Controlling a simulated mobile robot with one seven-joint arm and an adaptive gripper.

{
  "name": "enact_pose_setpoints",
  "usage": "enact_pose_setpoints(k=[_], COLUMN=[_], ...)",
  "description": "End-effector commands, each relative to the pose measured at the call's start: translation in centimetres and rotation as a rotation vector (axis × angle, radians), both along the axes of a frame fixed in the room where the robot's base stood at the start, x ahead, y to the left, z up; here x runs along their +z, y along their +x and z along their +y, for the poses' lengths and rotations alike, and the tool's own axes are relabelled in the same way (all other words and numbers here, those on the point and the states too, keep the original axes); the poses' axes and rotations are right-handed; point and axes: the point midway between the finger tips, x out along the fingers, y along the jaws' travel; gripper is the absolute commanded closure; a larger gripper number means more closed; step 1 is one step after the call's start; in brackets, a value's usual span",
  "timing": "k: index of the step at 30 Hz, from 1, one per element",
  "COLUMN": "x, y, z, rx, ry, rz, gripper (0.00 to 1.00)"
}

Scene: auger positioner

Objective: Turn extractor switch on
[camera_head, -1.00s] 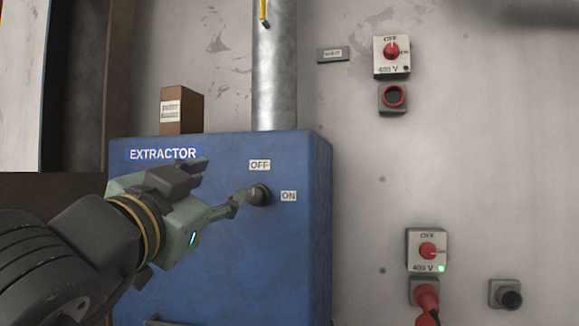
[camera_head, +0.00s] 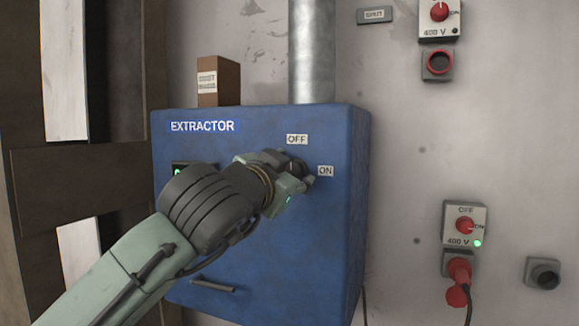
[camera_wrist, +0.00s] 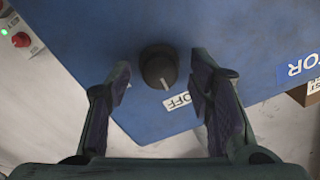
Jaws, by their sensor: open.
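The extractor (camera_head: 335,235) is a blue box on the wall with an EXTRACTOR label (camera_head: 202,126). Its switch is a round black knob (camera_wrist: 158,66) with a white pointer line, which points towards the OFF label (camera_wrist: 178,101) in the wrist view. The OFF label (camera_head: 297,139) and ON label (camera_head: 325,171) also show in the head view. My gripper (camera_head: 297,169) is at the knob and mostly hides it there. In the wrist view my open gripper (camera_wrist: 160,80) has one finger on each side of the knob, with visible gaps.
A metal duct (camera_head: 312,50) rises above the box, beside a brown block (camera_head: 218,82). A green light (camera_head: 178,171) shows at the box's left. Red 400 V switches (camera_head: 465,225) are on the wall at right. The wall between them and the box is clear.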

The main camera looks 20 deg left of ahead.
Motion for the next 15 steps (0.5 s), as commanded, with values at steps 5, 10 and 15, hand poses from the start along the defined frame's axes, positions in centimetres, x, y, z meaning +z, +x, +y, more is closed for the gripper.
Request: enact_pose_setpoints(k=[5,10,15], x=[-0.03,-0.02,-0.02], y=[0.13,0.11,0.10], z=[-0.01,0.00,0.00], rx=[0.000,0.000,0.000], ry=[0.000,0.000,0.000], rz=[-0.001,-0.001,-0.001], gripper=[0.52,0.57,0.69])
